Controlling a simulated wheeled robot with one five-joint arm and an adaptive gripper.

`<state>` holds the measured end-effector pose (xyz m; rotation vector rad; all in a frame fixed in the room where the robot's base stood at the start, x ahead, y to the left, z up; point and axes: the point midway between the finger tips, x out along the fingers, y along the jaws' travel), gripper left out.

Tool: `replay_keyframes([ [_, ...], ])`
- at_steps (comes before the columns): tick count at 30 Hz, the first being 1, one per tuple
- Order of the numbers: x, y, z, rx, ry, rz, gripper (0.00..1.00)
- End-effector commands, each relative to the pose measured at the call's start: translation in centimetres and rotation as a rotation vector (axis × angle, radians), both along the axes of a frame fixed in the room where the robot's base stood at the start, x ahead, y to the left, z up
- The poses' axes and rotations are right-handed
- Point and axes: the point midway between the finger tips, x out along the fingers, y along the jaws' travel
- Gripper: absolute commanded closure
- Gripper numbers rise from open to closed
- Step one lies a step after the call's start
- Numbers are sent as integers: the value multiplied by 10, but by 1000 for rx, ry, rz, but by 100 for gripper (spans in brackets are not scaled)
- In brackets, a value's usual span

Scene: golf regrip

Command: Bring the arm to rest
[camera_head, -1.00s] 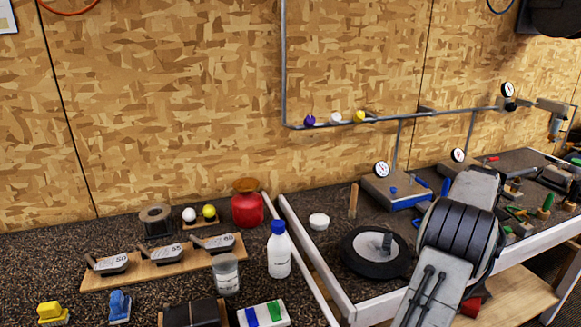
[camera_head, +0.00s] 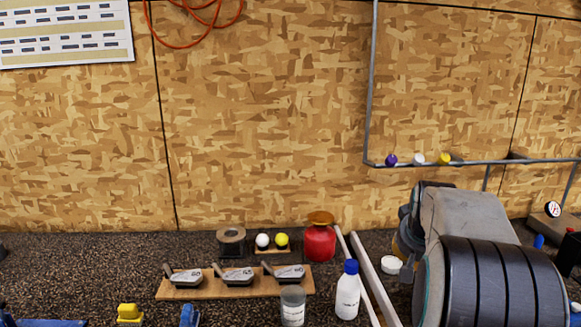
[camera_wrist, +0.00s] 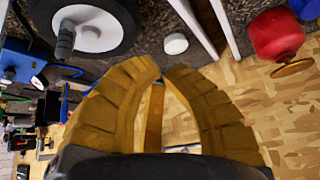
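My arm (camera_head: 490,255) is raised at the right of the head view, in front of the bench. Its links hide most of my gripper there. In the wrist view my gripper (camera_wrist: 162,68) shows two curved brown, ribbed fingers. Their tips come close together with only a narrow gap, and nothing is held between them. A wooden stick (camera_wrist: 155,118) shows through the space between the fingers, apparently behind them.
The bench holds a red can (camera_head: 320,243), a white bottle (camera_head: 348,292), a grey cup (camera_head: 292,307), two balls and a wooden rack (camera_head: 180,294) of club heads.

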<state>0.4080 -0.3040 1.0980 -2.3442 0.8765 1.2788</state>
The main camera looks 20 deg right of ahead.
Motion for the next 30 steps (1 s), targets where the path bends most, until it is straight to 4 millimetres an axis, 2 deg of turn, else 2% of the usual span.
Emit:
replay_keyframes([
  [1,0,39,4,12,14,66,100],
  [4,-12,105,2,37,50,182,100],
  [6,-26,148,-2,52,77,266,100],
  [9,-55,202,-10,71,119,381,100],
  [12,-87,243,-21,83,159,487,100],
  [16,-125,277,-36,92,203,594,100],
  [21,-157,298,-50,97,242,679,100],
  [25,-168,303,-55,99,255,706,100],
  [30,-171,304,-57,99,259,712,100],
])
